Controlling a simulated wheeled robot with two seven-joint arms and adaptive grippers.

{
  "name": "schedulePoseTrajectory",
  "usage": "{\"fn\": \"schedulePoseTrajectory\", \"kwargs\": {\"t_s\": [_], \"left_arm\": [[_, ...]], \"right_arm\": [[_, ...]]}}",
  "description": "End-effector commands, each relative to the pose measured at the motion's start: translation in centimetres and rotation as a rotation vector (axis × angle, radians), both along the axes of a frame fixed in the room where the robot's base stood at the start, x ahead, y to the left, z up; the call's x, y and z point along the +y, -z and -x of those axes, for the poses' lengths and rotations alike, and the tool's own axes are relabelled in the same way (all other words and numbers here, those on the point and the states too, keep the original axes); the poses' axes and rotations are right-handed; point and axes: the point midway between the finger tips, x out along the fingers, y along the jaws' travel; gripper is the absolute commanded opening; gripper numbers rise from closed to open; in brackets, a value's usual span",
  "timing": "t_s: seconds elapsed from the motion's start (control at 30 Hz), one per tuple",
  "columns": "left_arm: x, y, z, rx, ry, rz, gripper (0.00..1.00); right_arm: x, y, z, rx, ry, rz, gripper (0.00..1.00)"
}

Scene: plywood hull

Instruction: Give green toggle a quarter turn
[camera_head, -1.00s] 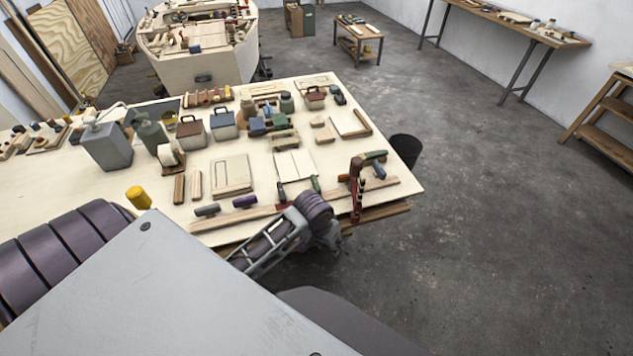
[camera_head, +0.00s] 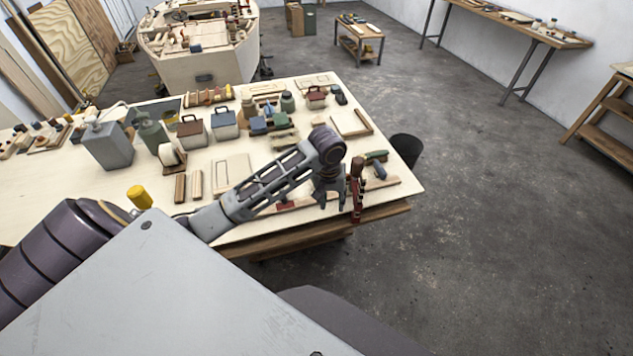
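My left arm comes in from the left over the near edge of the workbench. My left gripper (camera_head: 329,201) points down above the bench's near right part, just left of an upright red-brown clamp (camera_head: 357,188). Its fingers look apart, with nothing seen between them. A green handle-shaped piece (camera_head: 376,156) lies on the bench right of the gripper, behind the clamp. I cannot tell whether this is the green toggle. The bench spot under and behind the gripper is hidden by the arm. My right gripper is not in view.
The plywood bench (camera_head: 232,172) holds several blocks, boxes and bottles. A blue-grey handle (camera_head: 379,171) lies near the clamp. A yellow cylinder (camera_head: 140,197) stands at the near left edge. A dark bin (camera_head: 406,149) stands beyond the right edge. Open floor lies to the right.

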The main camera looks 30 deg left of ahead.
Motion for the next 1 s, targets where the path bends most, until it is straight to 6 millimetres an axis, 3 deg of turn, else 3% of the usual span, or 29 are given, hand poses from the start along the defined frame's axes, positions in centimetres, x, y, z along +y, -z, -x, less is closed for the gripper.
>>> {"fn": "schedulePoseTrajectory", "kwargs": {"t_s": [0.3, 0.63, 1.0], "left_arm": [[4.0, -4.1, -3.3, 0.053, -0.198, -0.023, 0.38], [8.3, -8.8, -5.6, 0.099, -0.414, -0.038, 0.38], [9.5, -10.3, -6.0, 0.117, -0.483, -0.038, 0.38]], "right_arm": [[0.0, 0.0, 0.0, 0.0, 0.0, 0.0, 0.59], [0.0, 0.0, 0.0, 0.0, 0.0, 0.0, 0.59], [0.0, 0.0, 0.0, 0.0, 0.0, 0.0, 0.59]]}}
